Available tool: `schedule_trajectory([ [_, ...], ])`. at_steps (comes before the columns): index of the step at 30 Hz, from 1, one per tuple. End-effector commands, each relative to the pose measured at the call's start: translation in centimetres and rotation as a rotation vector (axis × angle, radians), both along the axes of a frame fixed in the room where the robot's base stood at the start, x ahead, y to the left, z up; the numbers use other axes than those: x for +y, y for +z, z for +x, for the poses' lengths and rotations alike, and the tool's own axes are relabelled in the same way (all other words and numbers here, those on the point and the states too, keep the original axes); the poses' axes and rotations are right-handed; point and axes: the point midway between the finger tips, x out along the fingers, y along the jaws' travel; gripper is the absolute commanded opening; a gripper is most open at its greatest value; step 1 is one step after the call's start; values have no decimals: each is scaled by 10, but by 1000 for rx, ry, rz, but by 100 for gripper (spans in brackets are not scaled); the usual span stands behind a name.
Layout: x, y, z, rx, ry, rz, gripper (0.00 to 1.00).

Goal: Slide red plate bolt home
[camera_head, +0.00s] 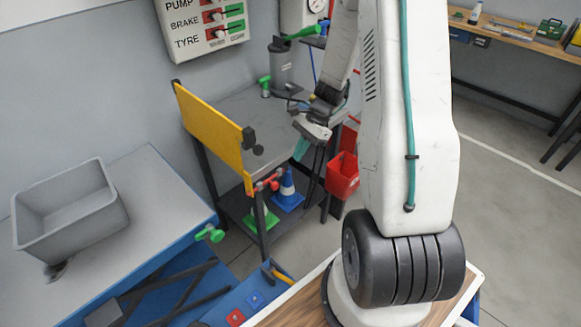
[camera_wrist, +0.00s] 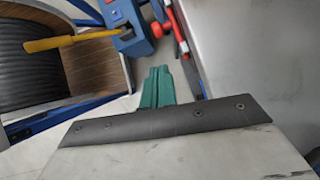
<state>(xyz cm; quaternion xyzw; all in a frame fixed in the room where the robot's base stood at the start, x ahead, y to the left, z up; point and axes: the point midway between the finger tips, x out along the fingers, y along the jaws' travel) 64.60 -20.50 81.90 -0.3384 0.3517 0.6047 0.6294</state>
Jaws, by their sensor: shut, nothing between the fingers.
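A red bolt-like fitting (camera_head: 267,182) sits at the lower right end of the upright yellow plate (camera_head: 211,132), beside the table's front corner. How far its bolt is slid cannot be told.
The grey table (camera_head: 238,103) carries a dark canister (camera_head: 280,66). A red bin (camera_head: 343,175) hangs at its right. A blue-and-white cone (camera_head: 287,186) and a green one (camera_head: 262,219) stand on the lower shelf. A grey tub (camera_head: 68,210) sits on the left bench.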

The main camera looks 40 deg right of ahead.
Motion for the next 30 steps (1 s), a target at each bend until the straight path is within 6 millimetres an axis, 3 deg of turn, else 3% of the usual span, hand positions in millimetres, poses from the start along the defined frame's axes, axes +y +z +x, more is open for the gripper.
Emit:
schedule_trajectory([
  [3,-12,20,0,-2,0,-1,0],
  [9,-23,37,-1,-1,0,0,0],
  [30,-24,39,-1,-6,12,2,0],
])
